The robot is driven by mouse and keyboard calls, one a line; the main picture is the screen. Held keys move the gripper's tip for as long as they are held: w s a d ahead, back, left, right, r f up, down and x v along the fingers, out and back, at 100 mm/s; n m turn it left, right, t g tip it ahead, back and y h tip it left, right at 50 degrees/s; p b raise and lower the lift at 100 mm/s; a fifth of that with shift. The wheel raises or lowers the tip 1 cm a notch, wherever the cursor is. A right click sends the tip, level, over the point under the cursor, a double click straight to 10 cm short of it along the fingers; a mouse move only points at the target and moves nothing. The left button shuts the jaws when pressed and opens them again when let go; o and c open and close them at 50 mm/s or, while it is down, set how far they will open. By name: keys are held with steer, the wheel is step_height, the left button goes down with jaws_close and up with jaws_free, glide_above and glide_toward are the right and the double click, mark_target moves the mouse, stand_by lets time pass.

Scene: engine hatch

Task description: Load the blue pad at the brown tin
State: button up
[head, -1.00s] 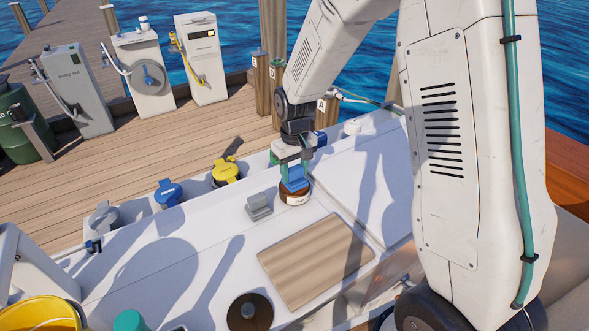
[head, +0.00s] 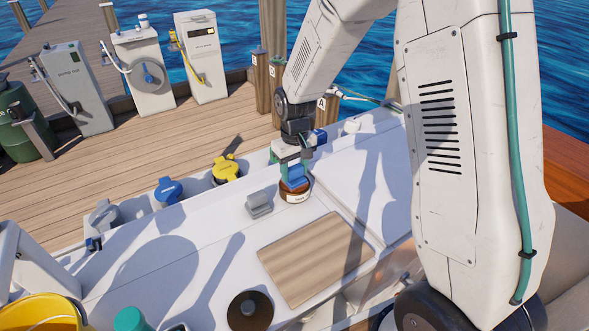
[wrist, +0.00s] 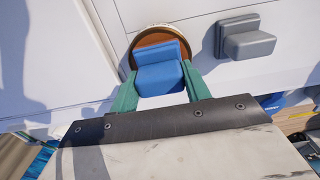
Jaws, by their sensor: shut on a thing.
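The blue pad (wrist: 162,72) is between the two green fingers of my gripper (wrist: 160,90), which is shut on it. In the head view the blue pad (head: 294,178) is at the brown tin (head: 295,195), a round tin with a brown top and a pale labelled side, on the white deck. In the wrist view the pad overlaps the brown top of the tin (wrist: 143,42), hiding much of it. Whether the pad touches the tin's top, I cannot tell. My gripper (head: 292,160) points down above the tin in the head view.
A grey pad (head: 259,204) lies left of the tin; it also shows in the wrist view (wrist: 246,40). Yellow (head: 226,168) and blue (head: 168,190) capped fillers line the deck edge. A wooden board (head: 316,258) lies in front. The white deck between is mostly clear.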

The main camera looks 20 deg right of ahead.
mark_target(295, 167)
stand_by(0.4)
steer(key=shift+r, duration=3.5)
